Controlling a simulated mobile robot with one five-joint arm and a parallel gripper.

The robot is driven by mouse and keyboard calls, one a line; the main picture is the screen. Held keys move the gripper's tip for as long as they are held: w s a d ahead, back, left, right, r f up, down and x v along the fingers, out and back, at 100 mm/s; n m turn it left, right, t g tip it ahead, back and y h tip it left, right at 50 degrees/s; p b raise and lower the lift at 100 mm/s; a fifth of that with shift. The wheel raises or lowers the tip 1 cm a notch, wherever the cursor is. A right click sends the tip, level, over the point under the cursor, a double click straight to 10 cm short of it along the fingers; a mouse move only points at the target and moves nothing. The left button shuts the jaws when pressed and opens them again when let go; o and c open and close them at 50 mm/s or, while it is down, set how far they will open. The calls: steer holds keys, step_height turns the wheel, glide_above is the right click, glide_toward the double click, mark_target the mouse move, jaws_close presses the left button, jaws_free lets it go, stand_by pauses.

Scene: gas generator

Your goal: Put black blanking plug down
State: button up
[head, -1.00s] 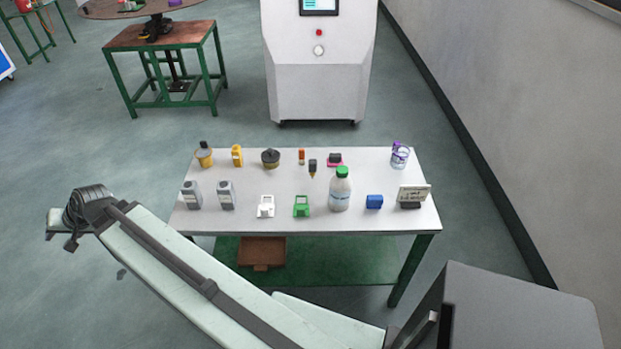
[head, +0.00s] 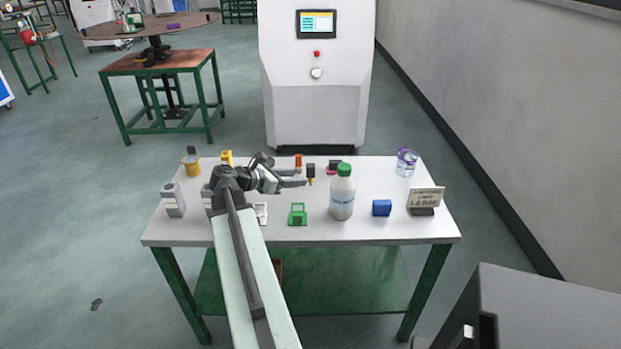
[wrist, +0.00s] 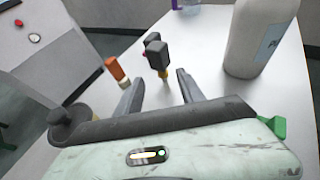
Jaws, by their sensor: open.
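A small black plug with a gold lower end (head: 311,171) stands upright on the white table (head: 375,229). In the wrist view the plug (wrist: 157,55) shows ahead of my fingers, its gold end in the gap at the tips. My gripper (head: 304,178) is open over the table, reaching rightward from the wrist. In the wrist view my gripper (wrist: 160,77) has its fingers apart, with nothing clasped. I cannot tell whether the plug is between the fingertips or just beyond them.
A green-capped bottle (head: 342,195) stands close right of the plug. A green part (head: 297,214), a blue block (head: 382,208) and a sign (head: 425,200) line the front.

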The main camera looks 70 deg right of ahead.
mark_target(309, 182)
steer(key=shift+b+x, duration=0.4)
steer(key=shift+x, duration=0.85)
steer(key=b+x, duration=0.1)
steer(key=x, duration=0.1)
steer(key=b+x, duration=0.1)
steer(key=x, duration=0.1)
steer(key=shift+s+f, duration=0.2)
steer(key=shift+f, duration=0.25)
steer(key=shift+s+d+b, duration=0.15)
steer(key=shift+d+b, duration=0.05)
steer(key=shift+b, duration=0.1)
steer(key=shift+r, duration=0.1)
jaws_close()
